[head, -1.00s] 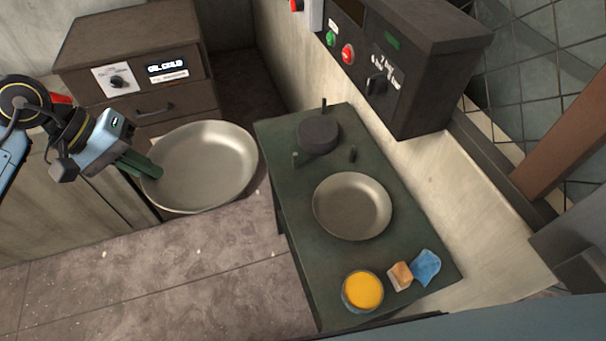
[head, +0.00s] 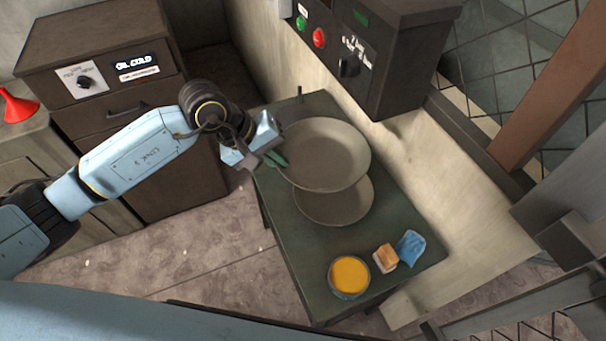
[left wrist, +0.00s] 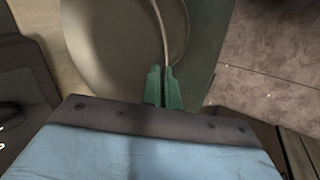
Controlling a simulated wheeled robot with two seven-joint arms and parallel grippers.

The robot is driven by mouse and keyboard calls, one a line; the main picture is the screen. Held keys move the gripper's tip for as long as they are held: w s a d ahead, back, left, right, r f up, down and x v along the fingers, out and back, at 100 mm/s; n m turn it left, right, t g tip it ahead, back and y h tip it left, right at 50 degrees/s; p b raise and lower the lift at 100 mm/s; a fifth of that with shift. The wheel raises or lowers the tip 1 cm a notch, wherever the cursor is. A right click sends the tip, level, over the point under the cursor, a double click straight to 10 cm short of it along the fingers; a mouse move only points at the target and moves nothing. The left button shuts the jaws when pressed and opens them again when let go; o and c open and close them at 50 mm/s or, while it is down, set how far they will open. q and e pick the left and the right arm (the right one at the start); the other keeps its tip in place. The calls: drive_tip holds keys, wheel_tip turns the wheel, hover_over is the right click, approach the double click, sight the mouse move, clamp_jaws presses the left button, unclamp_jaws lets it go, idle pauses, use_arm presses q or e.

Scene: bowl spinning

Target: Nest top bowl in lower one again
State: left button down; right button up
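The upper bowl (head: 325,150) is wide, shallow and beige-grey. My left gripper (head: 280,160) is shut on its left rim and holds it over the green table. In the left wrist view the green fingers (left wrist: 163,88) pinch the rim of the bowl (left wrist: 110,40). The lower bowl (head: 335,207) sits on the table, partly hidden beneath the upper one. The upper bowl appears offset toward the back from the lower one; whether they touch I cannot tell. My right gripper is not in view.
The green table (head: 290,235) also carries a bowl of yellow contents (head: 349,276), a tan-topped sponge-like block (head: 385,257) and a blue cloth (head: 410,247). A dark control box (head: 400,60) stands behind at right. A brown cabinet (head: 110,80) stands at back left.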

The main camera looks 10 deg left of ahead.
sight(297, 173)
use_arm(q)
drive_tip(key=shift+n+t, duration=0.4)
drive_tip(key=shift+n, duration=0.3)
drive_tip(key=d+f, duration=0.1)
drive_tip(key=d, duration=0.1)
drive_tip(key=d+f, duration=0.2)
drive_tip(key=shift+d+f+b, duration=0.1)
drive_tip(key=shift+f+b, duration=0.15)
drive_tip(key=shift+b, duration=0.05)
drive_tip(key=shift+f+b, duration=1.6)
drive_tip(key=shift+f, duration=1.2)
drive_tip(key=shift+b, duration=0.3)
drive_tip(key=shift+f, duration=0.15)
drive_tip(key=shift+f+b, duration=0.85)
drive_tip(key=shift+b, duration=0.2)
drive_tip(key=c, duration=1.6)
unclamp_jaws()
drive_tip(key=shift+s, duration=0.1)
